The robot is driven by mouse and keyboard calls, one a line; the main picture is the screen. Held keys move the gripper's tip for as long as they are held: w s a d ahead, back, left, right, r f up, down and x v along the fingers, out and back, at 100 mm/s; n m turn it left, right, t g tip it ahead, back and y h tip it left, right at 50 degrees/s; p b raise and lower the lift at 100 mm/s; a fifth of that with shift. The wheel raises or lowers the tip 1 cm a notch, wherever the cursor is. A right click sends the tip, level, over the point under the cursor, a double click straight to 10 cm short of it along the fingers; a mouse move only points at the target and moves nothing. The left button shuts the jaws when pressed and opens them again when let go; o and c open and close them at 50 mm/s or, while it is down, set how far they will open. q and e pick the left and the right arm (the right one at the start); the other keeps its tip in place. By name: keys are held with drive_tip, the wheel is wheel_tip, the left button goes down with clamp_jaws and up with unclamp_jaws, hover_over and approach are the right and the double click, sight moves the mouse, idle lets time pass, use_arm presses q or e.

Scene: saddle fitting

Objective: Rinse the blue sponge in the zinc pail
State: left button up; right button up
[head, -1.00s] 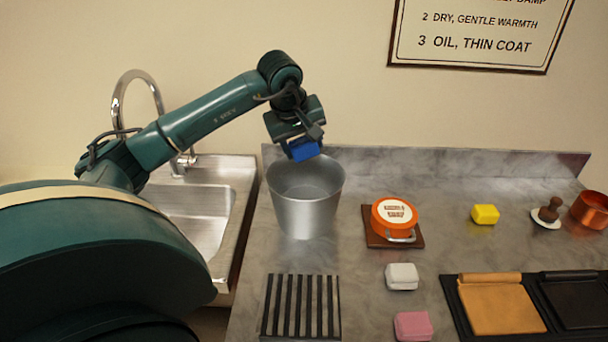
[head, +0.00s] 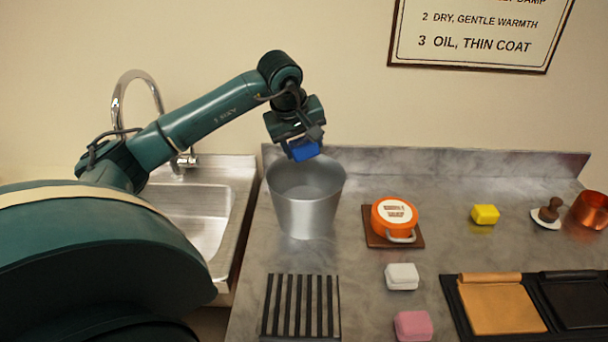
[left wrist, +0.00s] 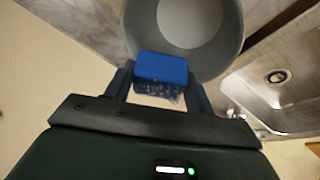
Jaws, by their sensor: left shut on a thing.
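The blue sponge (head: 304,150) is held in my left gripper (head: 299,148), which is shut on it. In the left wrist view the sponge (left wrist: 161,68) sits between the two fingers of the gripper (left wrist: 160,85), with a wet-looking, speckled lower side. The zinc pail (head: 306,213) stands on the counter under the gripper. The sponge is over the back part of the pail's mouth, above the rim. In the left wrist view the pail (left wrist: 225,50) opens just beyond the sponge. My right gripper is in neither view.
A steel sink (head: 205,215) with a tap (head: 137,80) is left of the pail. A slatted rack (head: 302,306) lies in front. An orange tin (head: 394,217), white sponge (head: 402,276), pink sponge (head: 413,325) and yellow sponge (head: 485,214) are to the right.

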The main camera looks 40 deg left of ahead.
sight(306, 138)
use_arm(q)
drive_tip(key=shift+r, duration=0.15)
wheel_tip(306, 138, up, 2)
drive_tip(key=shift+r+p, duration=0.15)
drive_tip(key=shift+p, duration=1)
drive_tip(key=shift+r, duration=0.65)
drive_tip(key=shift+d, duration=0.1)
